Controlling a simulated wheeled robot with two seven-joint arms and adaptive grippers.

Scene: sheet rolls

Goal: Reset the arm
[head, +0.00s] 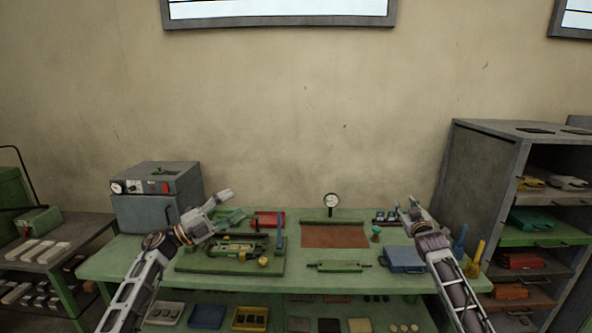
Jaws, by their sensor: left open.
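My left arm (146,278) comes in from the lower left. Its left gripper (230,205) is open and empty above the back left of the green workbench (380,284). My right arm (455,285) comes in from the lower right. Its right gripper (406,207) is small over the back right of the bench, beside a blue box (404,260); its fingers are too small to tell open from shut. Nothing is visibly held by either gripper.
A green fixture (215,265), a brown mat (334,237), a dial gauge (331,201) and a green bar (340,266) are on the bench. A grey oven (155,186) stands at left, a grey shelf cabinet (482,165) at right.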

